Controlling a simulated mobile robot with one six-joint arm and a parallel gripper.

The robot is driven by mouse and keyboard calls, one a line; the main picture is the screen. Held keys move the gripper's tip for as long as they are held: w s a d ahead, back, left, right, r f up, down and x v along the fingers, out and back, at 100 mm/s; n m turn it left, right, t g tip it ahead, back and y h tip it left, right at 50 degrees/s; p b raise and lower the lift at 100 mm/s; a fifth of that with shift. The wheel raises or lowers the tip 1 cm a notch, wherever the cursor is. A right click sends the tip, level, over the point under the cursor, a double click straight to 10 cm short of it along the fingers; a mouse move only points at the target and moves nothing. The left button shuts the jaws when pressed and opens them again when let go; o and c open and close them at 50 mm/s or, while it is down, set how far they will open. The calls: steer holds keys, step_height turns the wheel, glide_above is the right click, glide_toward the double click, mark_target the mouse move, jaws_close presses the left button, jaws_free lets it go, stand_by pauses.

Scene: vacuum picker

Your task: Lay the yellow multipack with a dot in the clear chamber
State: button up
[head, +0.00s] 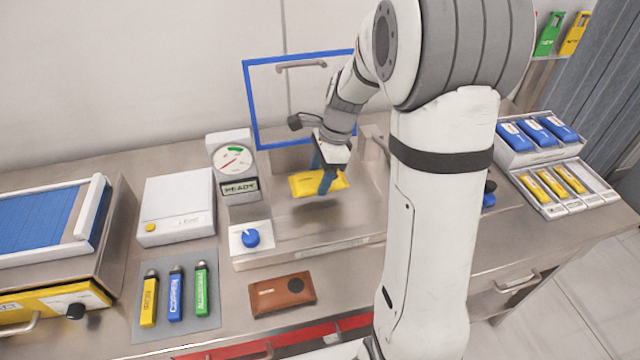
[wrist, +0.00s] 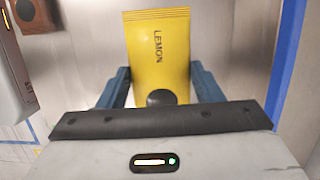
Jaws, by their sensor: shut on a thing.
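The yellow multipack (head: 303,186) is marked LEMON and has a dark dot near its lower end in the wrist view (wrist: 158,45). My gripper (head: 328,178) is shut on it, with one blue finger on each side in the wrist view. The clear chamber (head: 345,222) is a metal-bedded machine, and its blue-framed clear lid (head: 249,92) stands raised at the back. My arm hides the chamber's right side.
A gauge (head: 233,160) with a READY sign stands left of the chamber. A blue knob (head: 251,238) is at its front left. A white scale (head: 176,207), a brown wallet-like item (head: 282,294) and several colored markers (head: 175,293) lie nearby. Racks (head: 545,165) hold blue and yellow packs at right.

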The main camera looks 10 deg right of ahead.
steer(key=shift+s+f, duration=0.1)
steer(key=shift+f, duration=1.9)
steer(key=shift+f, duration=0.1)
steer(key=o, duration=1.1)
steer(key=v, duration=1.1)
steer(key=shift+r, duration=0.5)
steer(key=shift+s+r, duration=0.25)
steer(key=s+n+t+h, duration=0.1)
steer(key=s+n, duration=0.5)
steer(key=s+a+r+n+t+h, duration=0.1)
steer(key=s+n, duration=0.5)
steer(key=s, duration=0.1)
steer(key=s+a+n+t+h, duration=0.1)
steer(key=s+n, duration=0.4)
steer(key=s, duration=0.1)
steer(key=shift+s+a+r+n, duration=0.2)
steer(key=shift+r+n, duration=0.1)
steer(key=shift+n, duration=0.1)
